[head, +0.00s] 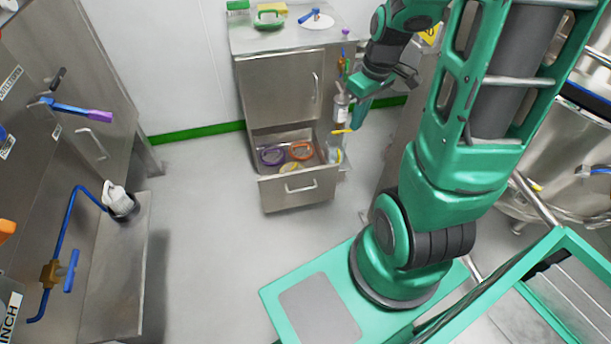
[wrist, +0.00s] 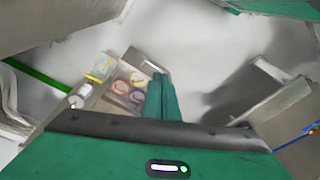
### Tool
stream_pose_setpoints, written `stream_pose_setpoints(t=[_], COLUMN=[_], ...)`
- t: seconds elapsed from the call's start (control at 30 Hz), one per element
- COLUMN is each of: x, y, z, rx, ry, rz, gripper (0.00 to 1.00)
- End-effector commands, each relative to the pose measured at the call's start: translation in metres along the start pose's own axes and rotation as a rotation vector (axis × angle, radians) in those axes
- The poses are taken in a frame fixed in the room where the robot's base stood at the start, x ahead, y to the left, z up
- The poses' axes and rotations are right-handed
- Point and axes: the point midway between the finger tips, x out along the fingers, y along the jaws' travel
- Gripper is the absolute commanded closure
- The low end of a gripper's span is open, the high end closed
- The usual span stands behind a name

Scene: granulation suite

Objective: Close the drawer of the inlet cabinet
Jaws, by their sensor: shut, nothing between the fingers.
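The inlet cabinet (head: 277,93) is a steel cabinet against the back wall in the head view. Its low drawer (head: 299,189) is pulled out, with a bar handle on its front. Purple and orange rings and yellow items lie inside. The drawer also shows in the wrist view (wrist: 107,103), partly hidden by my gripper. My gripper (head: 356,124) is shut and empty, pointing down to the right of the cabinet and above the drawer's level. Its fingers (wrist: 158,80) are together in the wrist view. I cannot tell whether it touches anything.
A green brush, a green-handled item and a blue-handled tool lie on the cabinet top. Bottles hang along its right side, near my gripper. A steel bench (head: 116,265) with blue pipework stands at left. The floor (head: 210,220) before the drawer is clear.

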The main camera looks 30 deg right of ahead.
Motion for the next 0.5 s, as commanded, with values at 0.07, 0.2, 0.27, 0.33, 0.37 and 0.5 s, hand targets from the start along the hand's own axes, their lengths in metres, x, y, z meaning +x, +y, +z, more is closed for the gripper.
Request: stream_pose_setpoints(t=[0.07,0.2,0.27,0.33,0.37,0.5], x=[0.025,0.067,0.085,0.107,0.117,0.161], y=[0.006,0.013,0.017,0.019,0.02,0.023], z=[-0.015,-0.039,-0.049,-0.059,-0.062,-0.078], rx=[-0.088,-0.246,-0.308,-0.378,-0.407,-0.532], ry=[0.019,0.074,0.101,0.133,0.147,0.217], rz=[-0.018,-0.039,-0.045,-0.052,-0.054,-0.057], gripper=[1.0,1.0,1.0,1.0,1.0,1.0])
